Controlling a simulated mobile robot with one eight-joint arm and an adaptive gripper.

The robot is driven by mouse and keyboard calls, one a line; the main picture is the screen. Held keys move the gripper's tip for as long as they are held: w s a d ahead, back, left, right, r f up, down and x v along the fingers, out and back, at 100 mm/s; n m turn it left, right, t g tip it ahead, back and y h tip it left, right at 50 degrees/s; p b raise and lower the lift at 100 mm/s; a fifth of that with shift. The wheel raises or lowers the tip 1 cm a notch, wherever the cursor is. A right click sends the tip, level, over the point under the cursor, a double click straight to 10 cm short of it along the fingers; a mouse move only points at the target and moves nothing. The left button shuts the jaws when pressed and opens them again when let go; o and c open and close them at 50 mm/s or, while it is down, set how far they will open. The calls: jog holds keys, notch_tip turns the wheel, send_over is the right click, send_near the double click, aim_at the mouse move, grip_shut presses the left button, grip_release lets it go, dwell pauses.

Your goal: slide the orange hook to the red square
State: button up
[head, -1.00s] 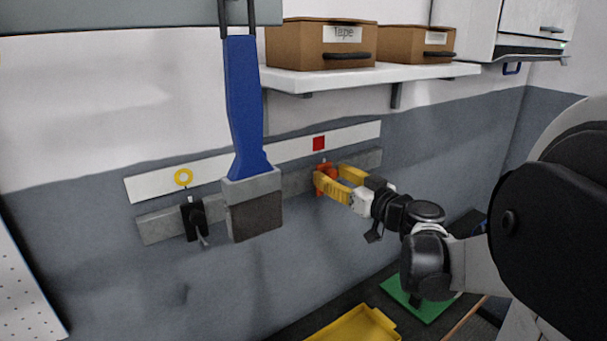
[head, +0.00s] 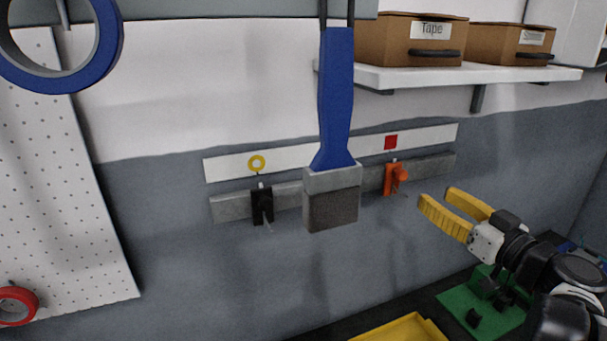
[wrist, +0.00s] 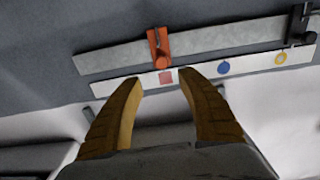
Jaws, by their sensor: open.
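The orange hook (head: 394,179) sits on the grey rail (head: 290,194), just below the red square (head: 391,142) on the white strip (head: 225,167). In the wrist view the hook (wrist: 159,47) lines up closely with the red square (wrist: 166,78). My gripper (head: 455,205) has yellow fingers, is open and empty, and is apart from the hook, to its right in the head view. In the wrist view the open fingers (wrist: 158,88) point toward the strip, with the red square between their tips.
A black hook (head: 262,204) is on the rail under a yellow ring mark (head: 257,163). A blue-handled brush (head: 334,130) hangs in front of the rail's middle. A shelf (head: 450,76) with boxes is above. A blue mark (wrist: 223,67) shows in the wrist view.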

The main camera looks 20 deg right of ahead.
jog(key=shift+s+a, duration=0.2)
jog(key=shift+a, duration=0.15)
jog(key=w+a+f+g+y+b, duration=0.25)
jog(key=a+f+g+b, duration=0.35)
jog(key=a+f+b, duration=0.75)
jog(key=s+a+f+g+h+b, duration=0.1)
jog(key=s+a+f+b, duration=0.1)
jog(key=f, duration=0.5)
jog(key=s+a+f+g+h+b, duration=0.1)
jog(key=s+a+f+g+b, duration=0.1)
jog(key=f, duration=0.6)
jog(key=s+a+f+g+h+b, duration=0.1)
jog(key=s+a+f+b, duration=0.3)
jog(key=f, duration=0.4)
jog(key=shift+s+a+m+g+h, duration=0.4)
jog(key=shift+s+a, duration=0.35)
jog(key=shift+s, duration=0.3)
jog(key=shift+a, duration=0.1)
